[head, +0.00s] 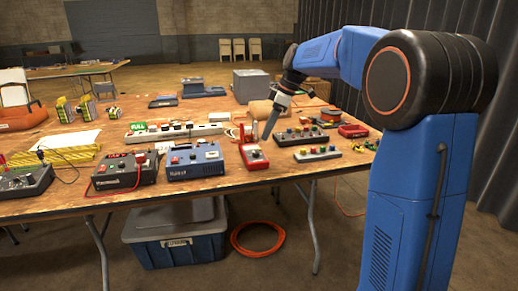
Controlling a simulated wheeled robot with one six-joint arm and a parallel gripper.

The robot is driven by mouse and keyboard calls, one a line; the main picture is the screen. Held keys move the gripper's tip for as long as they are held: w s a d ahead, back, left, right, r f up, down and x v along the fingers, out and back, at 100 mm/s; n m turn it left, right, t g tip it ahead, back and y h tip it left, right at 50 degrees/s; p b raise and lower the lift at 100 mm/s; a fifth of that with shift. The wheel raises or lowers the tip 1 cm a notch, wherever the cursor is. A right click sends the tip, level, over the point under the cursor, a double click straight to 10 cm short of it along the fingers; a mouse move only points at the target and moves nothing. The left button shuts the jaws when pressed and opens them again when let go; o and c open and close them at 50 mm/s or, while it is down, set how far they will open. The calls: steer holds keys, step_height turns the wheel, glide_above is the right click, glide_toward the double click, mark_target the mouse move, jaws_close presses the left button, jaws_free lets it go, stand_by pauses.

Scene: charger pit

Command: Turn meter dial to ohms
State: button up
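A small red meter (254,160) with a pale face lies near the front edge of the wooden table, right of centre. Its dial and markings are too small to read from here. My gripper (268,136) points down just above and right of the meter's far end. The fingers look like one narrow dark shape, so I cannot tell whether they are open or shut, or whether they touch the meter.
A blue box (193,162) and a dark box with a red cable (122,173) stand left of the meter. A grey block with coloured knobs (307,153) sits to its right. A white power strip (172,131) and a tan rounded object (259,109) lie behind.

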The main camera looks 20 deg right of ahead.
mark_target(256, 153)
steer(key=x, duration=0.8)
steer(key=shift+a+f, duration=0.2)
steer(key=shift+f, duration=0.1)
jaws_close()
